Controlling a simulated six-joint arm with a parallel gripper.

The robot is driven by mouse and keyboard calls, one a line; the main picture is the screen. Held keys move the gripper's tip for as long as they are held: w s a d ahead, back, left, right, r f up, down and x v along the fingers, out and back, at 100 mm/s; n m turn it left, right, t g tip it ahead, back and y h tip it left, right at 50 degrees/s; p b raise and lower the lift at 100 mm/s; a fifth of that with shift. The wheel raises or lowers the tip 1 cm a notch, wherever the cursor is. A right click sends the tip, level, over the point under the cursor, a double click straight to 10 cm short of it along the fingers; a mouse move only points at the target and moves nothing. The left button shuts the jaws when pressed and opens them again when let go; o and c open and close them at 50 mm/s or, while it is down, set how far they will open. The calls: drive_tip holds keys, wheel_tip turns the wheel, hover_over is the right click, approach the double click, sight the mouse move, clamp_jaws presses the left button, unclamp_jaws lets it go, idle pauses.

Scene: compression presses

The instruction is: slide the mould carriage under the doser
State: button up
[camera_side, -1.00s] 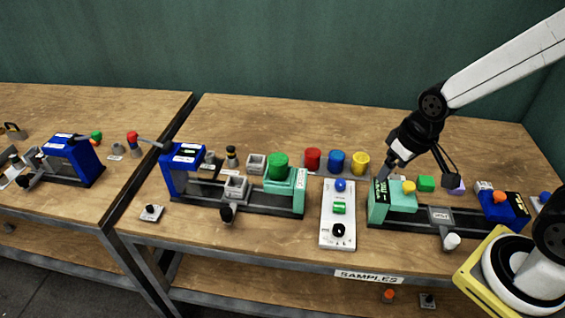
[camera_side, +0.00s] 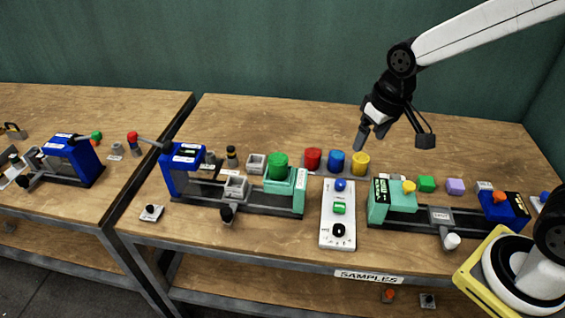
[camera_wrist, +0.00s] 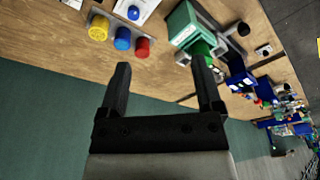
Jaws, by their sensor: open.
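Two presses with teal dosers stand on the bench. On the left press, a grey mould carriage (camera_side: 236,187) with a black knob (camera_side: 227,214) sits on the rail, between the blue press head (camera_side: 183,170) and the doser (camera_side: 290,190) with a green canister (camera_side: 279,166). On the right press, a grey carriage (camera_side: 441,215) with a white knob (camera_side: 452,241) sits between its doser (camera_side: 393,204) and blue head (camera_side: 503,208). My gripper (camera_side: 372,140) is open, empty and raised above the bench near the coloured canisters. Its spread fingers also show in the wrist view (camera_wrist: 160,68).
Red (camera_side: 313,159), blue (camera_side: 336,162) and yellow (camera_side: 361,164) canisters stand in a rack behind the white button panel (camera_side: 338,215). A green block (camera_side: 426,184) and a purple block (camera_side: 455,186) lie behind the right press. Another press (camera_side: 73,160) is on the left bench.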

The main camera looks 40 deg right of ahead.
drive_tip(key=w+a+r, duration=0.2)
drive_tip(key=w+a, duration=0.7)
drive_tip(key=w, duration=0.3)
drive_tip(key=g, duration=0.2)
hover_over(226, 211)
wheel_tip(226, 211, down, 20)
drive_tip(key=shift+f, duration=0.15)
drive_tip(key=shift+f, duration=0.1)
drive_tip(key=shift+f, duration=3.75)
clamp_jaws()
